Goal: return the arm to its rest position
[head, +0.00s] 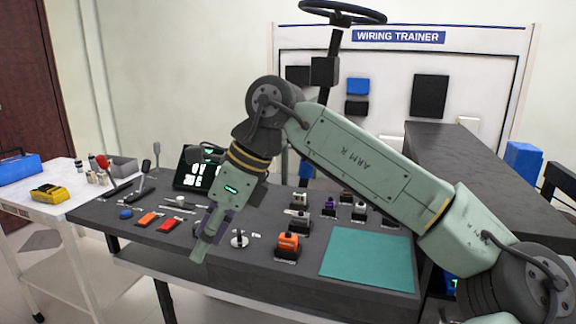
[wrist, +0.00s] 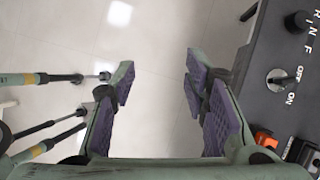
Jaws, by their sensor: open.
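My arm reaches from the lower right of the head view, up to an elbow and down to my gripper (head: 205,245). In the head view the gripper hangs over the front edge of the dark grey bench (head: 340,287), pointing down. In the wrist view my gripper (wrist: 158,95) has its purple-padded fingers wide apart. Nothing is between them; only the pale floor shows below. The bench edge runs just right of the gripper in the wrist view.
The bench holds a key switch (head: 239,239), an orange switch (head: 288,243), several other switches and a teal mat (head: 367,259). A steering wheel (head: 343,12) stands behind. A white table (head: 60,205) with a yellow meter (head: 52,193) is at left. Floor in front is clear.

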